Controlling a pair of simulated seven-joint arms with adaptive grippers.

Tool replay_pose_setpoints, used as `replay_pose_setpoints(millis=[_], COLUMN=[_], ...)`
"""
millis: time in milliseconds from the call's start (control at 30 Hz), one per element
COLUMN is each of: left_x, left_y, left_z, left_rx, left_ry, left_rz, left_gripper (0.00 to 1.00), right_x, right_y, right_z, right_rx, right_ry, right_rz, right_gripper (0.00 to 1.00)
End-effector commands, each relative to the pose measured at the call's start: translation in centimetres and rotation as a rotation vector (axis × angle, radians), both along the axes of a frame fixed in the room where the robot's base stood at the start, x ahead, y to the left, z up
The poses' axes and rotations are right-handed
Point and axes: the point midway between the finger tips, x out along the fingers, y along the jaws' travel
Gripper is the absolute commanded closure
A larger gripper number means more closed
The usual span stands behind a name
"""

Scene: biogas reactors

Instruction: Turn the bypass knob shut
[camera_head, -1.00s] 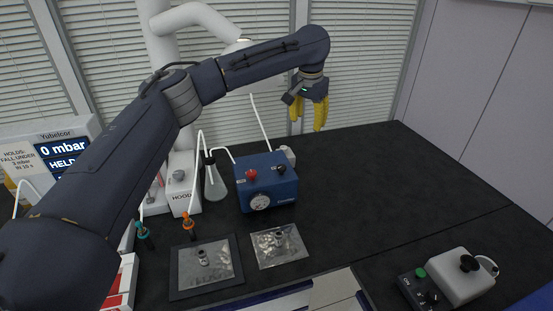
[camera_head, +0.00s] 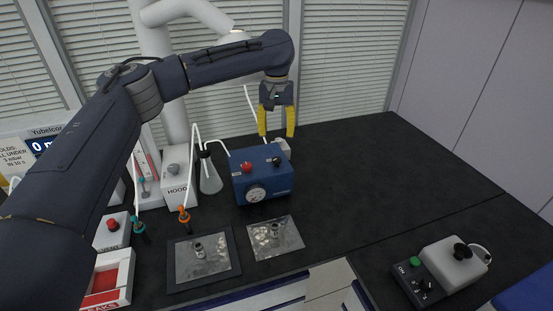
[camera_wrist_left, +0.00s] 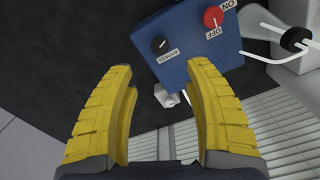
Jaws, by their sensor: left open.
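The black bypass knob (camera_head: 277,161) sits on top of the blue pump box (camera_head: 262,185), at its right side. In the left wrist view the knob (camera_wrist_left: 158,45) has a small white pointer mark and a label beside it that seems to read BYPASS upside down. My left gripper (camera_head: 277,133) has yellow fingers, spread apart and empty, pointing down above and behind the knob. In the left wrist view the knob lies beyond the gap between the fingertips (camera_wrist_left: 160,68), not touched. My right gripper is not in view.
A red ON/OFF knob (camera_head: 247,167) sits left of the bypass knob. A flask (camera_head: 210,176) with tubing and the HOOD box (camera_head: 178,178) stand to the left. Two foil pouches lie in front. A grey device (camera_head: 452,262) is at front right.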

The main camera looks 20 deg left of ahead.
Motion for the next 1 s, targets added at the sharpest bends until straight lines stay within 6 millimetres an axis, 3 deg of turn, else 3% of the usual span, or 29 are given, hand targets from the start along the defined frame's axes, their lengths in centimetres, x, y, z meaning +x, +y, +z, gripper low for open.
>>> replay_pose_setpoints(millis=[200, 500, 700, 1000], left_x=[0.0, 0.0, 0.0, 0.0], left_y=[0.0, 0.0, 0.0, 0.0], left_z=[-4.1, -8.6, -10.3, -11.1], left_rx=[-0.001, -0.001, 0.0, 0.0], left_ry=[0.003, 0.002, 0.0, -0.001], left_rz=[-0.001, 0.0, -0.001, -0.001], left_gripper=[0.48, 0.48, 0.48, 0.48], right_x=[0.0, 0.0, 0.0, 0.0], right_y=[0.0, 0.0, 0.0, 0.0], right_z=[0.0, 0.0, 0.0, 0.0], right_rx=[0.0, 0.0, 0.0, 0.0], right_ry=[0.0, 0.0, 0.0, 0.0], right_rz=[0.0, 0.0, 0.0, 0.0], right_gripper=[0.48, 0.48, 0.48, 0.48])
